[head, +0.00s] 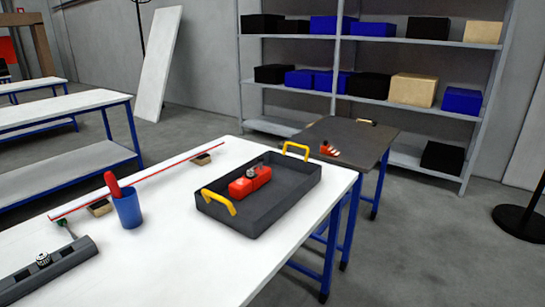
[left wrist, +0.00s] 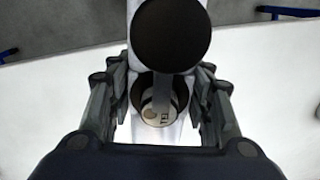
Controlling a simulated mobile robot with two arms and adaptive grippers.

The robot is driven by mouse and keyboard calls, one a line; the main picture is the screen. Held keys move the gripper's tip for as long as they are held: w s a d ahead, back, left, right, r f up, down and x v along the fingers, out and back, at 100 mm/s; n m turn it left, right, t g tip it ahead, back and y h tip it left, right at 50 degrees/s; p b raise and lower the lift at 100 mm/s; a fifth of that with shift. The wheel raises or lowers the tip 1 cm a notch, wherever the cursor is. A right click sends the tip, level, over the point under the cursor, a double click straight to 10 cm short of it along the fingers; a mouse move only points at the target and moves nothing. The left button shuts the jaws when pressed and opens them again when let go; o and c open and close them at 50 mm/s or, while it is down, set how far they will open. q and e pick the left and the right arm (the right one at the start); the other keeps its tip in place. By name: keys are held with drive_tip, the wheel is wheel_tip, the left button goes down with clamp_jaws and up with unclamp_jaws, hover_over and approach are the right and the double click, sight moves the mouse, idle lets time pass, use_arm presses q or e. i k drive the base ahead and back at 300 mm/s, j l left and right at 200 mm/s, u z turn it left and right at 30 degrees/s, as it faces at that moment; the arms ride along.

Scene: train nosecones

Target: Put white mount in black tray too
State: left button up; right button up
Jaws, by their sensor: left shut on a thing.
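The black tray (head: 280,217) with yellow handles lies on the white table in the head view. A red part (head: 250,182) with a small metallic piece on top lies inside it. In the left wrist view my left gripper (left wrist: 165,70) is shut on a white piece (left wrist: 158,113) with a large black round end, which looks like the white mount. Lettering shows on its pale inner face. Much of the piece is hidden by the black round end. Neither gripper shows in the head view, so the held piece's place relative to the tray cannot be told.
On the white table (head: 165,265) stand a blue cup (head: 127,209) with a red-handled tool, a dark grey holder (head: 75,262) and a long red-edged bar (head: 140,178). A dark table (head: 345,135) with small parts stands behind. Shelves (head: 410,42) with boxes line the wall.

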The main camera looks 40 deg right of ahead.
sight(277, 198)
drive_tip(key=l+u, duration=0.4)
drive_tip(key=l, duration=3.3)
drive_tip(key=i+l, duration=0.15)
drive_tip(key=i, duration=0.2)
